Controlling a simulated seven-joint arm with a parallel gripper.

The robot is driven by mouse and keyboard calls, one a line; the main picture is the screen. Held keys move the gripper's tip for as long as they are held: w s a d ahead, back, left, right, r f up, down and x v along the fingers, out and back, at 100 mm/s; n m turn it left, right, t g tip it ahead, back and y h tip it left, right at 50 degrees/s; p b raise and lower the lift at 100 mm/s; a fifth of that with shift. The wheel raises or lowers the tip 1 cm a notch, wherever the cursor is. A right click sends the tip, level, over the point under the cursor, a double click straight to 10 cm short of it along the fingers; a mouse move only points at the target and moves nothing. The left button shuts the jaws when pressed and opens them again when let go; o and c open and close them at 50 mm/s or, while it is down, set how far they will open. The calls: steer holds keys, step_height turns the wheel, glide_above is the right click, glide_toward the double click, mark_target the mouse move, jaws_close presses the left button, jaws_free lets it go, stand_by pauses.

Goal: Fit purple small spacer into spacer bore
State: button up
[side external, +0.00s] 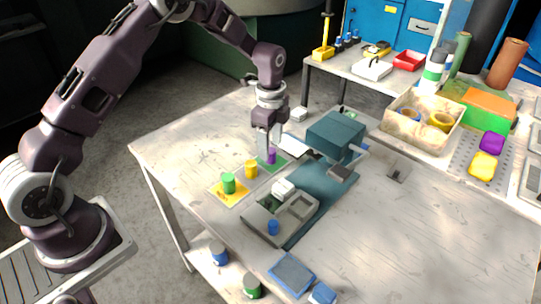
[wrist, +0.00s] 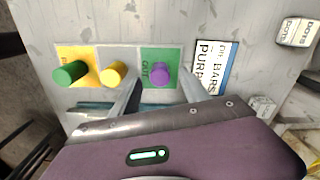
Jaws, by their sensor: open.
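The purple small spacer (side external: 272,157) is a short purple cylinder standing on a green mat. In the wrist view the purple spacer (wrist: 161,77) lies between my two fingers, with a gap showing on each side. My gripper (side external: 269,153) is open and low over the green mat (wrist: 160,55), its fingers on either side of the spacer. A grey fixture (side external: 262,226) with a blue cylinder and a white block stands nearer the front of the table. I cannot make out which opening is the spacer bore.
A yellow cylinder (side external: 251,169) and a green cylinder (side external: 228,183) on a yellow mat (wrist: 70,51) stand close to the left. A teal press-like machine (side external: 335,135) stands to the right. The right front of the table is clear.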

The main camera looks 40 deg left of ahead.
steer(key=shift+f, duration=0.85)
jaws_close()
step_height(320, 180, up, 8)
steer(key=shift+r, duration=0.2)
steer(key=d+r+n, duration=0.1)
steer(key=r, duration=0.1)
steer(key=n, duration=2.6)
glide_above(301, 209)
step_height(301, 209, down, 8)
steer(key=shift+r, duration=0.25)
